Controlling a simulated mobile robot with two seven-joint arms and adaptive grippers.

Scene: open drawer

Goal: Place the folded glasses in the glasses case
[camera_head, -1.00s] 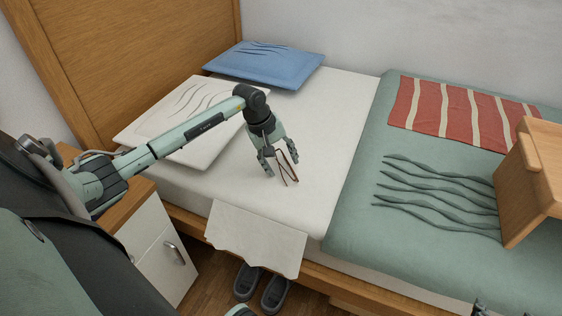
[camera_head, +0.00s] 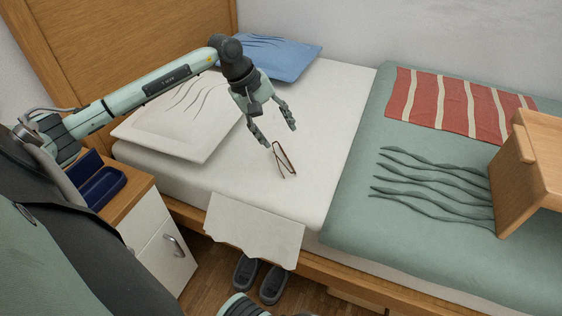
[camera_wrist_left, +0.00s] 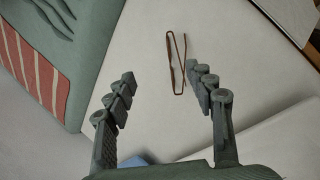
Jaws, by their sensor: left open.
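The folded glasses (camera_head: 284,160), with thin reddish-brown frames, lie on the white sheet of the bed. They also show in the left wrist view (camera_wrist_left: 176,62), beyond the fingertips and nearer the right finger. My left gripper (camera_head: 277,132) is open and empty just above and behind the glasses, with its two fingers spread; it also shows in the wrist view (camera_wrist_left: 160,84). The dark blue glasses case (camera_head: 98,188) stands open on the bedside cabinet at the left, partly hidden by my arm. My right gripper cannot be made out.
The bedside cabinet (camera_head: 160,240) has a wooden top and white drawers. A white pillow (camera_head: 180,125) and a blue pillow (camera_head: 275,58) lie by the headboard. A green blanket (camera_head: 350,220), a striped cloth (camera_head: 455,103) and a wooden piece (camera_head: 525,175) are at right. Slippers (camera_head: 260,278) are on the floor.

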